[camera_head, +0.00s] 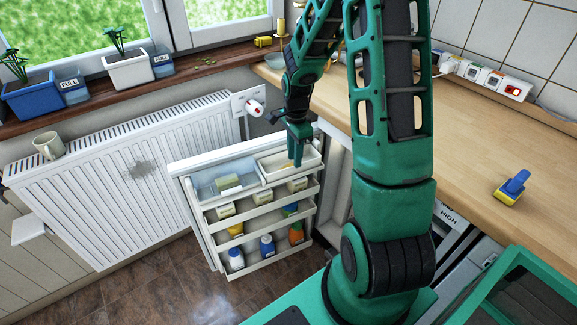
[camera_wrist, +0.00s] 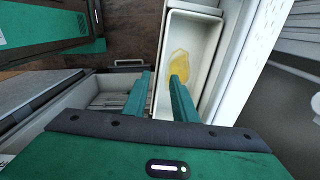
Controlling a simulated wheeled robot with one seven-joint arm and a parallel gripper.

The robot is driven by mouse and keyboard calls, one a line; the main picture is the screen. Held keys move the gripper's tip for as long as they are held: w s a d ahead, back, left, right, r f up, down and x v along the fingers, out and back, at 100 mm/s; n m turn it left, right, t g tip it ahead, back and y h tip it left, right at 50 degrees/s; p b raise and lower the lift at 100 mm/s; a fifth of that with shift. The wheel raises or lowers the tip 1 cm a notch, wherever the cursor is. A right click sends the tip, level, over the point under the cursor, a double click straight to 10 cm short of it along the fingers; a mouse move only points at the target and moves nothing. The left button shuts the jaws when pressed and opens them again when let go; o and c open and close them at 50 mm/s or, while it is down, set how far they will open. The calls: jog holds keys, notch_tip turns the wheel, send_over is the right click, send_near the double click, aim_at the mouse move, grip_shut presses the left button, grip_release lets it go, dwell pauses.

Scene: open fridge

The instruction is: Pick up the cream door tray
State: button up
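The cream door tray (camera_head: 276,177) sits at the top right of the open fridge door. In the wrist view the tray (camera_wrist: 199,38) is a long cream box with a yellow stain on its floor. My gripper (camera_head: 296,160) points down at the tray in the head view. In the wrist view its two green fingers (camera_wrist: 161,76) are apart, with nothing held between them. The right finger overlaps the tray's inside and the left finger lies outside its left wall. Whether the fingers touch the tray or are above it I cannot tell.
The fridge door (camera_head: 192,219) has lower shelves holding bottles and small packs. A bluish clear bin (camera_head: 208,189) is left of the tray. A radiator (camera_head: 110,160) stands behind. The wooden counter (camera_head: 465,135) is to the right, with a blue and yellow object (camera_head: 512,188) on it.

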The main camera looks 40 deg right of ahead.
aim_at(290, 163)
jog(key=shift+w+a+f, duration=0.1)
jog(key=shift+a+f, duration=0.05)
jog(key=shift+f, duration=2.4)
grip_shut()
